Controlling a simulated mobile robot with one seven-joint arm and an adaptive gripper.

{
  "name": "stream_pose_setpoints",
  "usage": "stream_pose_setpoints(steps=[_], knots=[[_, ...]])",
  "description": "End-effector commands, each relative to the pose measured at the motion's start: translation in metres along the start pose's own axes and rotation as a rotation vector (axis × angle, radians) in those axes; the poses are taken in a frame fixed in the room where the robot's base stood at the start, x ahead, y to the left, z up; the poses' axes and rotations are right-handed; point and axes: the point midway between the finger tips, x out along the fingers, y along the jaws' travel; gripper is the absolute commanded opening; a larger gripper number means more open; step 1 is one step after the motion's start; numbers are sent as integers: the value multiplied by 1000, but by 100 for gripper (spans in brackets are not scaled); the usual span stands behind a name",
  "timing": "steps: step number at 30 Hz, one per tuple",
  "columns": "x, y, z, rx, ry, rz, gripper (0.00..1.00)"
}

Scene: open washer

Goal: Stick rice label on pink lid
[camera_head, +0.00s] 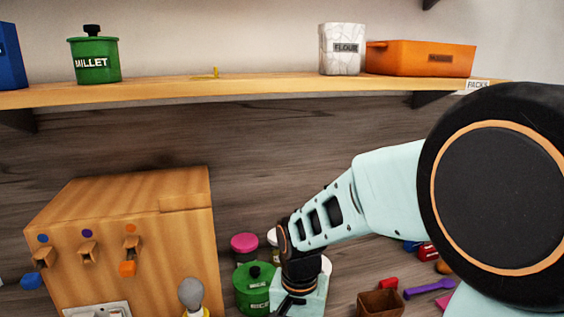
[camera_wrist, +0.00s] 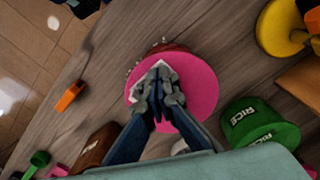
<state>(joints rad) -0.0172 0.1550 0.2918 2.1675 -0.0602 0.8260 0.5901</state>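A round pink lid (camera_wrist: 200,86) fills the middle of the wrist view, below my gripper (camera_wrist: 160,86). My gripper's fingertips are close together around a small white label, whose edges (camera_wrist: 166,66) show past them. Its printing is hidden, and I cannot tell whether it touches the lid. In the head view my gripper (camera_head: 297,300) points down at the counter beside a green canister (camera_head: 255,289). A pink lid (camera_head: 245,242) shows on a jar behind that canister. I cannot tell if it is the same lid. A green canister marked RICE (camera_wrist: 245,122) is right of the lid in the wrist view.
A wooden dispenser (camera_head: 140,215) stands left on the counter. A brown box (camera_head: 380,303) and a purple scoop (camera_head: 430,288) lie right. The shelf (camera_head: 260,88) above holds a green MILLET canister (camera_head: 94,62), a white FLOUR canister (camera_head: 342,50) and an orange bin (camera_head: 420,58).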

Motion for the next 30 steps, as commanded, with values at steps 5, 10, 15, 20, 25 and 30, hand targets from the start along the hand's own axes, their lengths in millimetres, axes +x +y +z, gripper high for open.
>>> stream_pose_setpoints(steps=[5,10,15,20,25,30], knots=[[1,1,2,0,-6,3,0],[-12,1,1,0,-4,2,0],[-31,0,1,0,-1,0,0],[-47,0,0,0,-1,0,0],[-64,0,0,0,0,0,0],[-71,0,0,0,0,0,0]])
